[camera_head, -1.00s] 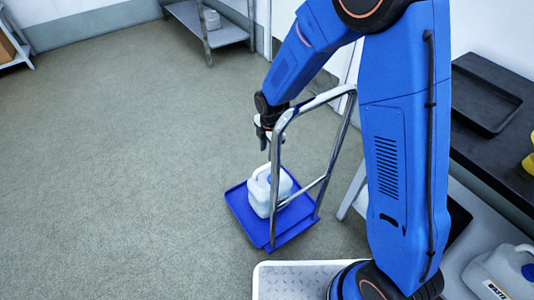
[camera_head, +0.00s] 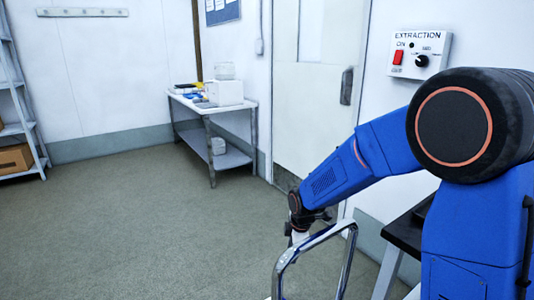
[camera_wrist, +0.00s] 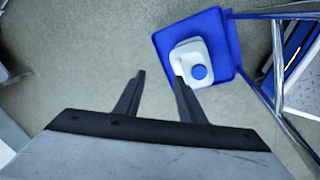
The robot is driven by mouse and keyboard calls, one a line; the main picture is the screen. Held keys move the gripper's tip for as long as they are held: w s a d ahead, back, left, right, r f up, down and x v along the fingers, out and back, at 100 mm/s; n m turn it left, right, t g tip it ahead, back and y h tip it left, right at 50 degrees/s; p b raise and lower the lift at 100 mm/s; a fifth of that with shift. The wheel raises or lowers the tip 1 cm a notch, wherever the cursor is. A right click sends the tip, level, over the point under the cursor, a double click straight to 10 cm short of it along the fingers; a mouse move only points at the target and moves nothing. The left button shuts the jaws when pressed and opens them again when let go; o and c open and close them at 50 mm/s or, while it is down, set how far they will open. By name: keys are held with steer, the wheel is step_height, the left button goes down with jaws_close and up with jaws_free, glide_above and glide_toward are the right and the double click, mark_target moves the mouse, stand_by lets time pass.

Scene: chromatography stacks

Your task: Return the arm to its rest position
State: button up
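My arm is blue and reaches out from the right in the head view, with its wrist bent down. My gripper (camera_wrist: 158,95) is open and empty in the wrist view, its two dark fingers apart above the floor. In the head view the gripper is partly hidden behind a chrome handle. A white jug with a blue cap (camera_wrist: 186,68) stands on a blue cart platform (camera_wrist: 226,27) just past the right finger in the wrist view, below the gripper and apart from it.
The cart's chrome handle (camera_head: 318,237) rises close to my wrist in the head view. A dark bench (camera_head: 405,232) is at the right under an extraction control box (camera_head: 419,53). A side table (camera_head: 185,101) with a white device stands at the back. The floor (camera_head: 130,235) at left is clear.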

steer(key=s+d+r+m+t, duration=0.2)
steer(key=d+r+m, duration=0.3)
steer(key=d+r, duration=0.35)
steer(key=s+d+r+m+t, duration=0.1)
steer(key=s+d+r+m, duration=0.2)
steer(key=d+r+m, duration=0.55)
steer(key=s+d+m, duration=0.1)
steer(key=s+m, duration=0.1)
steer(key=s, duration=1.2)
steer(key=s+d+r+m+h, duration=0.1)
steer(key=s+d+m, duration=0.1)
steer(key=s, duration=1.2)
steer(key=shift+m+g, duration=0.4)
steer(key=shift+m, duration=0.05)
steer(key=shift+s+d, duration=0.1)
